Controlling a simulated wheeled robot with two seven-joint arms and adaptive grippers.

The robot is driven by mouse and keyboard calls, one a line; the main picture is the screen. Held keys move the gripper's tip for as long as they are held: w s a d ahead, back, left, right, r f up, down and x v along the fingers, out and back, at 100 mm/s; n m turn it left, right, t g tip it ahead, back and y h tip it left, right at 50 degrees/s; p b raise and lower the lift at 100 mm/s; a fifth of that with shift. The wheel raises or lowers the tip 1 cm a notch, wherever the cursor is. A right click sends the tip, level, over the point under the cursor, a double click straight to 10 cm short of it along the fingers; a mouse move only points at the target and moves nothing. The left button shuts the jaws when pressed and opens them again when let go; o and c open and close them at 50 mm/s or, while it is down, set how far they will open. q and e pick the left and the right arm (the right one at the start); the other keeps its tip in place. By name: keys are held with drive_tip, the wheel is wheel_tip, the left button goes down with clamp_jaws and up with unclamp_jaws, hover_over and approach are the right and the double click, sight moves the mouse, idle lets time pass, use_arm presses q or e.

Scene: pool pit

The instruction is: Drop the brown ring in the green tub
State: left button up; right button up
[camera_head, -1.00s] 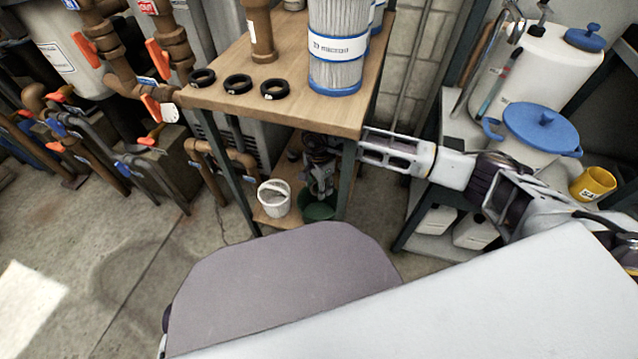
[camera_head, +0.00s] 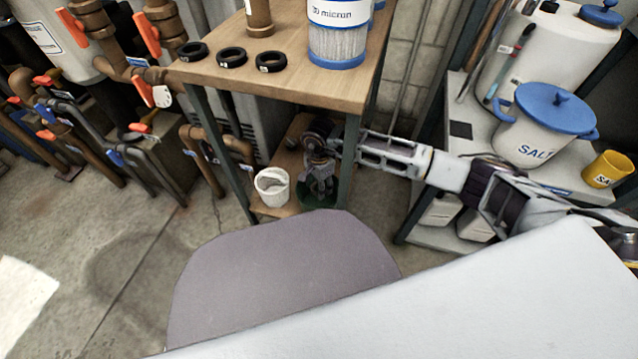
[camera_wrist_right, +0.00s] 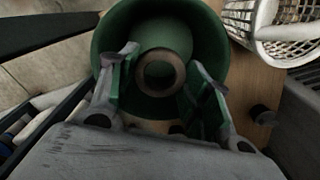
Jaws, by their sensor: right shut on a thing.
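My right gripper (camera_wrist_right: 162,80) is shut on the brown ring (camera_wrist_right: 141,72), which sits between its fingertips. The green tub (camera_wrist_right: 219,42) lies around and behind the ring in the right wrist view, with the fingers over its opening. I cannot tell how deep the ring is. In the head view my right gripper (camera_head: 320,192) points down at the green tub (camera_head: 333,202), on the lower shelf under the wooden bench. The gripper and bench leg hide much of the tub, and the ring cannot be made out there. My left gripper is out of view.
A white basket (camera_head: 272,188) stands close left of the tub and also shows in the right wrist view (camera_wrist_right: 285,42). The bench top (camera_head: 300,88) and bench leg (camera_head: 349,165) are close to my right arm. Several black rings lie on the bench.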

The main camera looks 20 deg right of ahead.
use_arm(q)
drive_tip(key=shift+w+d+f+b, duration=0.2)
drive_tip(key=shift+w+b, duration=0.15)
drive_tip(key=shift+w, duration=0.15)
use_arm(e)
drive_tip(key=shift+f, duration=0.75)
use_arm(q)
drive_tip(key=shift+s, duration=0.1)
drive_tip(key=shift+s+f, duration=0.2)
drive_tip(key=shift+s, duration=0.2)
use_arm(e)
drive_tip(key=o, duration=0.9)
drive_tip(key=shift+c, duration=0.2)
use_arm(q)
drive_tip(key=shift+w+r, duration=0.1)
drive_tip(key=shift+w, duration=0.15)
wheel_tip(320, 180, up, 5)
drive_tip(key=p, duration=0.5)
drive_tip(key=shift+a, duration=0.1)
use_arm(e)
wheel_tip(320, 180, up, 7)
